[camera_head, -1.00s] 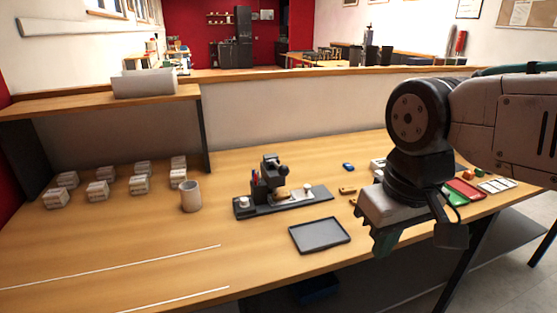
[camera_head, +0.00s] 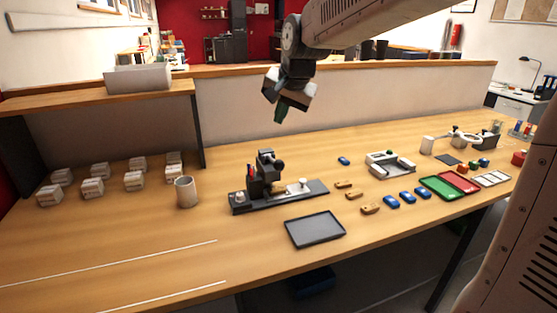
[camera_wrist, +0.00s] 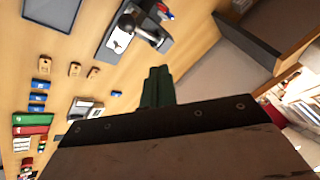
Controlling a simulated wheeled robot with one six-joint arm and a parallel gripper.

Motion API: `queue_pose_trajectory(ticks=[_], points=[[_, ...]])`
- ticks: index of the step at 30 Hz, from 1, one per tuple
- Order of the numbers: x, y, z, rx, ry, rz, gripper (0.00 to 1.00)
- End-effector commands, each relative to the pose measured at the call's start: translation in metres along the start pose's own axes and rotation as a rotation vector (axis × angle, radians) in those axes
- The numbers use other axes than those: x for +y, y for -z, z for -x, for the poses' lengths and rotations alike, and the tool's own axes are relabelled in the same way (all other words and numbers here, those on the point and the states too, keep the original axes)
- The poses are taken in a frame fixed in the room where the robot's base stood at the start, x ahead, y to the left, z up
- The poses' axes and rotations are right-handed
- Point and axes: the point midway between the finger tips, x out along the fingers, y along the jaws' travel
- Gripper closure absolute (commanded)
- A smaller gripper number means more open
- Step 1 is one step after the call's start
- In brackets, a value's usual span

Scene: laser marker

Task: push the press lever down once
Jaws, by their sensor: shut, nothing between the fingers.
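The black press (camera_head: 262,178) stands upright on a long dark base (camera_head: 300,197) near the middle of the table. A short dark arm with a rounded end, which looks like the press lever (camera_head: 278,166), juts from its upper right side. The press also shows at the top of the wrist view (camera_wrist: 122,30), with the lever-like arm (camera_wrist: 152,38) reaching right. My gripper (camera_head: 280,112) is shut and empty, high above and slightly right of the press, touching nothing. Its green fingers (camera_wrist: 158,75) are together in the wrist view.
A dark tray (camera_head: 315,229) lies in front of the press, and a light cup (camera_head: 186,191) stands to its left. Small wooden pieces (camera_head: 343,184) and blue pieces (camera_head: 391,201) lie to the right. A low wall (camera_head: 230,117) runs behind. The front left tabletop is mostly clear.

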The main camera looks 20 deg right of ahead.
Motion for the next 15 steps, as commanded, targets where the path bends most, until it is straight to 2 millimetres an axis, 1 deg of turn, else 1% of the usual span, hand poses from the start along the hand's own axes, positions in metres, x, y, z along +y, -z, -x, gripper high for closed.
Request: queue_pose_trajectory(ticks=[1,5,15], points=[[-0.007,0.008,-0.008,0.008,0.009,-0.021,1.0],[-0.016,0.018,-0.016,0.022,0.023,-0.051,1.0],[-0.016,0.018,-0.016,0.023,0.024,-0.053,1.0]])
